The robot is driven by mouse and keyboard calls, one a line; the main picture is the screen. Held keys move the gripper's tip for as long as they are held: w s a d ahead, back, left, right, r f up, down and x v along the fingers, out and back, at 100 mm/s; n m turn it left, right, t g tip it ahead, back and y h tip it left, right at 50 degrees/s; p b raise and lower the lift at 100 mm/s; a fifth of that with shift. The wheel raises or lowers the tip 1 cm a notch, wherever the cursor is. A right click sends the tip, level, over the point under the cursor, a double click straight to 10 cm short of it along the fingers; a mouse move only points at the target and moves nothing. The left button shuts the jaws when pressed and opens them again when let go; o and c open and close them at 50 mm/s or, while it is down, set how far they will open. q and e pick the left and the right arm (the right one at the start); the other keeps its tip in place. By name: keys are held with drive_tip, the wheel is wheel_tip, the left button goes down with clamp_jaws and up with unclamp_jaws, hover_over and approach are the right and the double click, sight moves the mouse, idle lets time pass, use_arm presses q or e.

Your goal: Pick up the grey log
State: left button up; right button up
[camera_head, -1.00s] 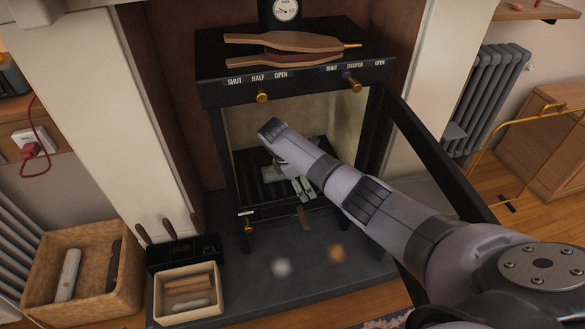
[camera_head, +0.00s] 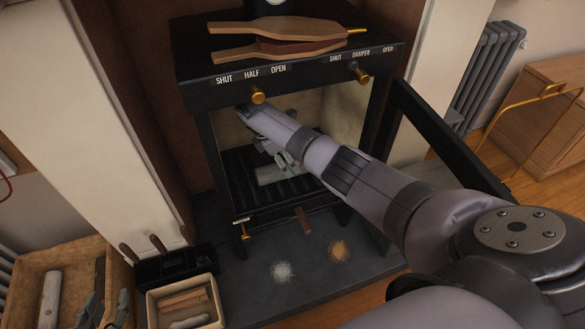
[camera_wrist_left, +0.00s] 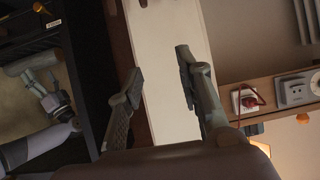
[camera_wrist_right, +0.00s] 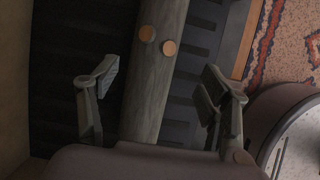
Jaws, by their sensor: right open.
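The grey log (camera_head: 277,174) lies in the open stove (camera_head: 292,88), on its dark slotted floor. My right arm reaches in through the stove's opening. My right gripper (camera_head: 283,162) is at the log, partly hidden by my arm. In the right wrist view the log (camera_wrist_right: 158,75) runs between the spread fingers of my right gripper (camera_wrist_right: 160,84). It has two round tan spots, and a gap shows on both sides. My left gripper (camera_head: 108,306) is over the basket at the lower left. In the left wrist view my left gripper (camera_wrist_left: 158,77) is open and empty.
The basket (camera_head: 30,262) holds a pale log (camera_head: 50,298). A small box (camera_head: 152,300) with sticks and a black tool holder (camera_head: 172,264) stand by the hearth (camera_head: 315,282). The stove door (camera_head: 440,140) stands open at right. Bellows (camera_head: 275,40) lie on top.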

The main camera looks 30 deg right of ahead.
drive_tip(key=shift+w+d+f+b, duration=0.1)
drive_tip(key=shift+d+f+b, duration=0.65)
drive_tip(key=shift+f, duration=0.25)
drive_tip(key=shift+b+x, duration=0.65)
drive_tip(key=shift+x, duration=0.6)
use_arm(q)
drive_tip(key=w+d+r+t+h, duration=0.1)
drive_tip(key=r+t, duration=0.2)
drive_tip(key=r, duration=0.3)
drive_tip(key=w+d+r+t+h, duration=0.1)
drive_tip(key=w+r+t, duration=0.1)
drive_tip(key=r+t, duration=0.2)
wheel_tip(320, 180, up, 2)
drive_tip(key=shift+w+d+r+t+h, duration=0.2)
drive_tip(key=shift+w+d+t+h, duration=0.1)
drive_tip(key=shift+d, duration=0.1)
use_arm(e)
drive_tip(key=shift+d, duration=0.1)
drive_tip(key=c, duration=1.6)
